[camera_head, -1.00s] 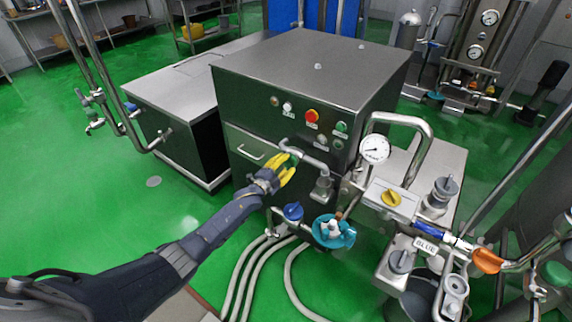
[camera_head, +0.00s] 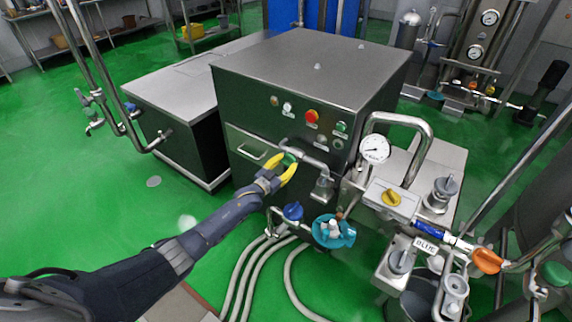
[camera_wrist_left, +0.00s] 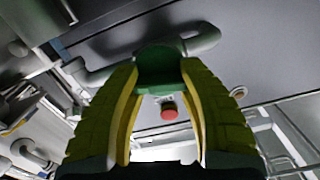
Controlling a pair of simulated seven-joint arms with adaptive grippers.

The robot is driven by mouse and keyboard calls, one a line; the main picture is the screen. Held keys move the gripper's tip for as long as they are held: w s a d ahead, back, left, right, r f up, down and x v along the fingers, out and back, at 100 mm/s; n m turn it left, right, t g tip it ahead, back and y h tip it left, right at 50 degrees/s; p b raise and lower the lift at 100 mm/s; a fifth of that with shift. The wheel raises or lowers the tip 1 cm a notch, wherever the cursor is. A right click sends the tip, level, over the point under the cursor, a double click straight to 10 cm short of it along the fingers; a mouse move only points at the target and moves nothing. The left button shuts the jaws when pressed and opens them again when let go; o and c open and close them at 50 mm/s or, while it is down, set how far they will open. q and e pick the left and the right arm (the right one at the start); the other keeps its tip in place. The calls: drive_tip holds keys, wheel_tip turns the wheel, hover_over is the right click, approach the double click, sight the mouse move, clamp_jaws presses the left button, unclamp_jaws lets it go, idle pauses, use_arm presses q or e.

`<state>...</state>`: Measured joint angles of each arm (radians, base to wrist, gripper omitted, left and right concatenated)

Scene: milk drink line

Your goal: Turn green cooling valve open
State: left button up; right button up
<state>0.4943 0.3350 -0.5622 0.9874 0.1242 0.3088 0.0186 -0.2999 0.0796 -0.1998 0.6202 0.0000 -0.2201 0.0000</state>
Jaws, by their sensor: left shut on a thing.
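The green cooling valve (camera_wrist_left: 160,68) sits on a metal pipe (camera_head: 312,162) at the front of the steel machine (camera_head: 290,80). In the head view only a small part of the green handle (camera_head: 290,157) shows between the fingers. My left gripper (camera_head: 287,161) has yellow fingers and is shut on the green handle. In the left wrist view, the yellow fingertips of my left gripper (camera_wrist_left: 158,80) lie on both sides of the handle. My right gripper is not in view.
A blue valve (camera_head: 293,211) and a teal wheel valve (camera_head: 334,231) sit below the left gripper. A pressure gauge (camera_head: 375,149) and a yellow knob (camera_head: 391,197) stand to the right. White hoses (camera_head: 247,272) run along the green floor.

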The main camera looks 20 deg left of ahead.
use_arm(q)
drive_tip(key=shift+w+r+n, duration=0.1)
drive_tip(key=shift+r+n, duration=0.05)
drive_tip(key=shift+n, duration=0.45)
drive_tip(key=shift+w+r+n, duration=0.1)
drive_tip(key=shift+r+n, duration=0.05)
drive_tip(key=shift+n, duration=0.75)
drive_tip(key=o, duration=0.9)
drive_tip(key=shift+d, duration=0.15)
drive_tip(key=o, duration=0.5)
drive_tip(key=shift+f, duration=0.25)
drive_tip(key=shift+s, duration=0.1)
drive_tip(key=shift+s+a+f, duration=0.1)
drive_tip(key=shift+s+a, duration=0.15)
drive_tip(key=shift+s, duration=0.15)
drive_tip(key=v, duration=1.1)
